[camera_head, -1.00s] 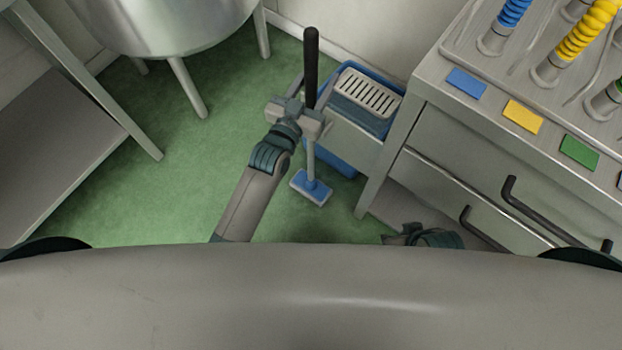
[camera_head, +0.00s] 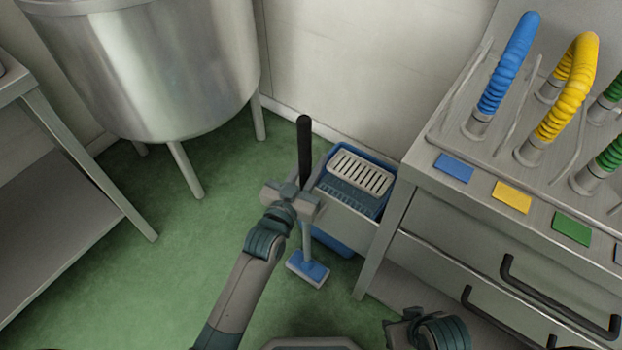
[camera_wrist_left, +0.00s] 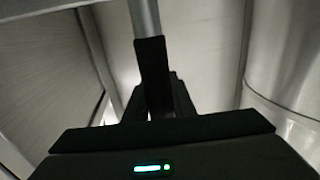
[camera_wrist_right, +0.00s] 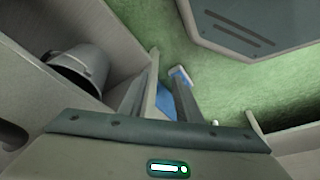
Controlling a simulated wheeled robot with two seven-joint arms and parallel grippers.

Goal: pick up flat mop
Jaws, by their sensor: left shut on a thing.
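The flat mop has a black upper grip (camera_head: 304,145), a grey pole and a blue-and-white head (camera_head: 308,268). It stands roughly upright in front of the blue bucket. The handle (camera_wrist_left: 152,70) also shows between the fingers in the left wrist view. I cannot tell whether the mop head touches the floor. My right gripper (camera_wrist_right: 158,98) is open, with its fingers apart, low by the drawer cabinet. The mop head (camera_wrist_right: 180,75) shows beyond it.
The blue bucket with a grey wringer (camera_head: 358,175) stands between the wall and the drawer cabinet (camera_head: 450,230). A steel tank (camera_head: 150,70) on legs stands at the back left. A table (camera_head: 60,190) is at the left. Green floor (camera_head: 150,275) lies open between them.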

